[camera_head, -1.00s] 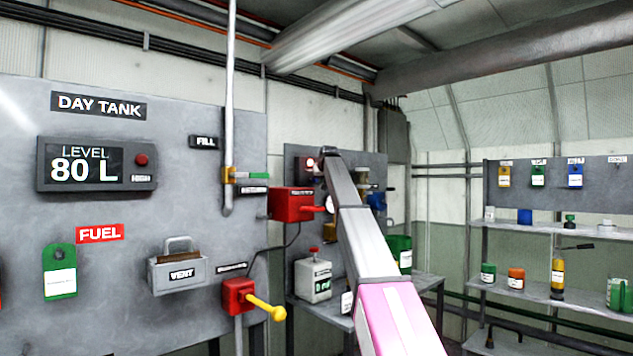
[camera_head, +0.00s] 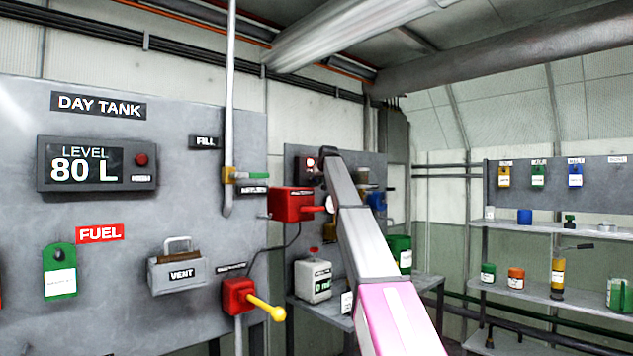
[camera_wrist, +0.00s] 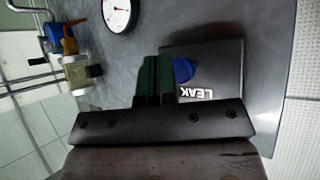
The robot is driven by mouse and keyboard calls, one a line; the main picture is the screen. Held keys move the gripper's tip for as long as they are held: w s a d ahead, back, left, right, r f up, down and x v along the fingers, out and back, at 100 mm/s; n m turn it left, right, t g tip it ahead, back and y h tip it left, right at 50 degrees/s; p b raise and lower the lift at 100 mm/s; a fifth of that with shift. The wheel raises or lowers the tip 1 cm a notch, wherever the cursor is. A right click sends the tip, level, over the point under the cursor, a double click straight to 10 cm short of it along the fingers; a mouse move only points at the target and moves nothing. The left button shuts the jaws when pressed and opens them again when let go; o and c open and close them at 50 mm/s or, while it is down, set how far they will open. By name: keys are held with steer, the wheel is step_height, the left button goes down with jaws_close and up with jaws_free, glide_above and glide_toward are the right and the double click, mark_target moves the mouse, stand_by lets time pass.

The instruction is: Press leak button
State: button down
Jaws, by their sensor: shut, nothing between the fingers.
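The leak panel (camera_wrist: 225,65) is a dark box on a grey board in the wrist view, with a white LEAK label (camera_wrist: 196,93) that appears rotated. A blue button (camera_wrist: 184,70) sits at its left side. My gripper (camera_wrist: 153,62) is shut, with its dark green fingers together and nothing between them. The fingertips are just left of the blue button and hide part of that edge. I cannot tell whether they touch it. In the head view my arm reaches toward the back board, and its links hide the gripper and the button.
In the wrist view, a gauge (camera_wrist: 118,12) and a brass valve fitting (camera_wrist: 80,73) lie left of the fingers. In the head view, a red box (camera_head: 292,204) and a yellow-handled lever (camera_head: 265,307) stand left of my arm. A shelf (camera_head: 540,290) is at right.

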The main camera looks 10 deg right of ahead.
steer(key=shift+w, duration=0.1)
steer(key=shift+w+a, duration=0.25)
steer(key=shift+w+a, duration=0.35)
steer(key=shift+w, duration=0.15)
stand_by(1.1)
steer(key=shift+s+d, duration=0.55)
steer(key=shift+s, duration=0.3)
steer(key=shift+d, duration=0.1)
steer(key=shift+s+d, duration=0.7)
steer(key=shift+s, duration=0.3)
steer(key=shift+s+d, duration=0.7)
steer(key=shift+s, duration=0.3)
